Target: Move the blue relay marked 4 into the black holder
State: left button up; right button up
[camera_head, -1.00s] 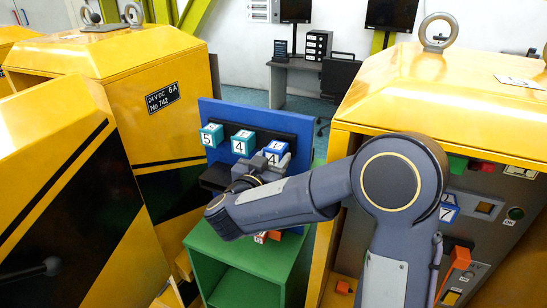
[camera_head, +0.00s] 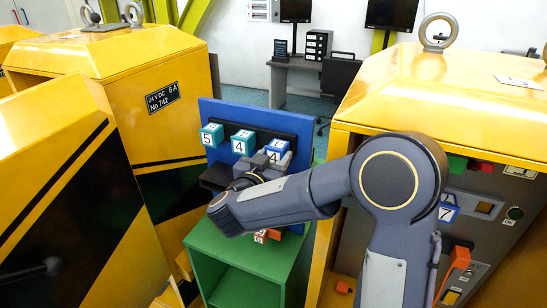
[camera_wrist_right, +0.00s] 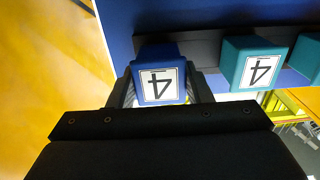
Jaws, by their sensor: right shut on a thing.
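The blue relay marked 4 (camera_head: 279,149) is at the right end of the row on the upright blue panel. In the right wrist view the same blue relay (camera_wrist_right: 160,78) sits between the two fingers of my right gripper (camera_head: 268,164), which is shut on it. Behind it runs a black holder strip (camera_head: 258,126), also seen in the wrist view (camera_wrist_right: 205,47). The relay's back meets or nearly meets the strip; I cannot tell whether it is seated. My left gripper is not in view.
Teal relays marked 4 (camera_head: 243,142) and 5 (camera_head: 212,135) sit to the left on the panel (camera_head: 208,108). A green stand (camera_head: 240,258) is below. Yellow cabinets (camera_head: 160,150) flank the panel.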

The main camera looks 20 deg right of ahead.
jog(key=shift+w+d, duration=0.35)
jog(key=shift+d, duration=0.05)
dwell(0.4)
dwell(0.6)
jog(key=o, duration=1.1)
jog(key=shift+w+d, duration=0.1)
jog(key=shift+s+a+f, duration=0.1)
jog(key=shift+s+a, duration=0.1)
jog(key=shift+a, duration=0.1)
jog(key=b+v, duration=0.1)
jog(key=v, duration=0.6)
jog(key=shift+b, duration=0.35)
jog(key=shift+s+a, duration=0.1)
jog(key=shift+s, duration=0.05)
